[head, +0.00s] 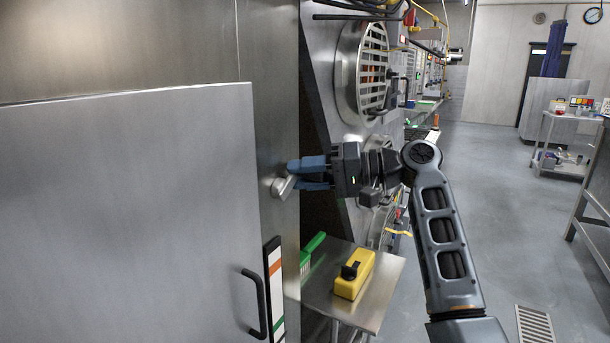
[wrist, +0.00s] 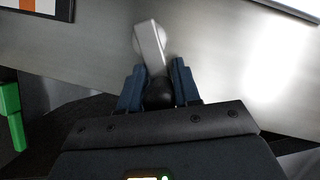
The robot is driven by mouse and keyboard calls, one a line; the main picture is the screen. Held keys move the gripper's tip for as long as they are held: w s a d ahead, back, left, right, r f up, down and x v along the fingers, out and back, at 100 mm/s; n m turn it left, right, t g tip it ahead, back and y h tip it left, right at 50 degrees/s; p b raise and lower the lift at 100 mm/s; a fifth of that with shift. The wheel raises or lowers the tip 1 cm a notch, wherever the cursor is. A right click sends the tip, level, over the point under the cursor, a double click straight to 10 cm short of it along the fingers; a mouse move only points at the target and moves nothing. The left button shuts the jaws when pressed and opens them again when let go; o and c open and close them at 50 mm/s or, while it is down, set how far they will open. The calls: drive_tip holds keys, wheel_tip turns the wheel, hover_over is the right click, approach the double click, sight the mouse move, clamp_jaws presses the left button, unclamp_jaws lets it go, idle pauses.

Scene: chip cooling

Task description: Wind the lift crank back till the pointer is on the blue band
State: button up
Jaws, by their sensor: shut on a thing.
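The lift crank (head: 281,188) is a short silver arm on the steel panel, left of my gripper (head: 305,172) in the head view. In the wrist view the crank arm (wrist: 150,45) points up and slightly left from a black knob (wrist: 160,95). My gripper (wrist: 158,68) is shut on that knob, with a blue finger on each side. A black-framed scale strip (head: 273,285) with white, orange and green parts is below the crank. A corner of the strip (wrist: 35,5) shows in the wrist view. I cannot make out the pointer or a blue band.
A steel door (head: 130,220) with a black handle (head: 257,303) fills the left. Below my gripper, a small steel shelf (head: 375,300) holds a yellow box (head: 354,277) and a green brush (head: 311,248). Grey floor (head: 490,220) is open to the right.

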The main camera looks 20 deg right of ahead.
drive_tip(key=shift+s+a+r, duration=0.1)
drive_tip(key=shift+r, duration=0.25)
drive_tip(key=o, duration=0.7)
drive_tip(key=shift+o, duration=1.2)
drive_tip(key=shift+f, duration=0.2)
drive_tip(key=v, duration=0.8)
